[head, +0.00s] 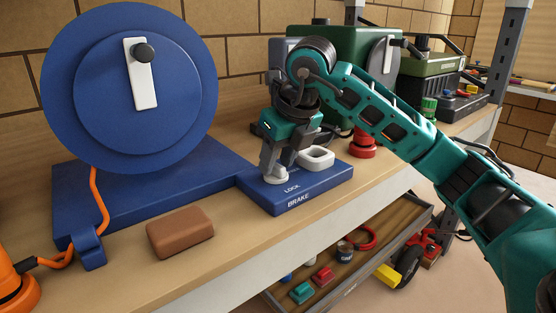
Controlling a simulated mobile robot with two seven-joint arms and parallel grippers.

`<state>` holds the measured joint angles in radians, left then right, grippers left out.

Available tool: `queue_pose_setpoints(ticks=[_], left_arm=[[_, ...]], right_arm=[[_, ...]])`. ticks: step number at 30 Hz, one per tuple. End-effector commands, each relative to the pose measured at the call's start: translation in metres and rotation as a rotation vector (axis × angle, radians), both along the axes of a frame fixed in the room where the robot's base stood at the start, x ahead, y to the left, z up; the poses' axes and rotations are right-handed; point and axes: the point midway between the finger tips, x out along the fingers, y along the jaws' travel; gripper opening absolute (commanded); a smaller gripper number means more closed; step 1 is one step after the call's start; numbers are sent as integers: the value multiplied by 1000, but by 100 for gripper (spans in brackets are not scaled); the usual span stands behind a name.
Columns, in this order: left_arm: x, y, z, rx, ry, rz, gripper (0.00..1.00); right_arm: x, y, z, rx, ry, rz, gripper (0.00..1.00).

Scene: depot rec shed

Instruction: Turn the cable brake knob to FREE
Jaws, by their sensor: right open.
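The blue cable brake box (305,192) sits on the bench at the front edge, with LOCK and BRAKE in white letters on it. A pale knob (317,157) with a loop-shaped end shows on its top. Another pale part shows lower left, near LOCK; I cannot tell whether it belongs to the knob. My right gripper (279,165) points down over the box, open, its fingers close beside the pale parts. Contact cannot be told. The fingers and wrist hide part of the box top, and no FREE label can be read. My left gripper is out of view.
A large blue cable reel (80,85) with a white crank stands left. An orange cable (98,200) runs down from it. A brown block (180,232) lies on the bench front. Green machines (345,48) stand behind my right arm. An open drawer (400,237) below holds small items.

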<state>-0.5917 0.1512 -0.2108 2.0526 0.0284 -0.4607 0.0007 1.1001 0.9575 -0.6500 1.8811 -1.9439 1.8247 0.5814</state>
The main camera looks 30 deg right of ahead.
Motion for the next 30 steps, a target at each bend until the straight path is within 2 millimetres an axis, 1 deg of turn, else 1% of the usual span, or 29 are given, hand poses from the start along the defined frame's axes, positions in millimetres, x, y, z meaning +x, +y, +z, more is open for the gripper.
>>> queue_pose_setpoints(ticks=[8, 21, 30], left_arm=[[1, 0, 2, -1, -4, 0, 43], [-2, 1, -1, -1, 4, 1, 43], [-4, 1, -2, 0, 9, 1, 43]], right_arm=[[1, 0, -2, 0, 0, 0, 42], [0, 0, -1, 0, 0, 0, 0], [0, 0, -1, 0, 0, 4, 0]])
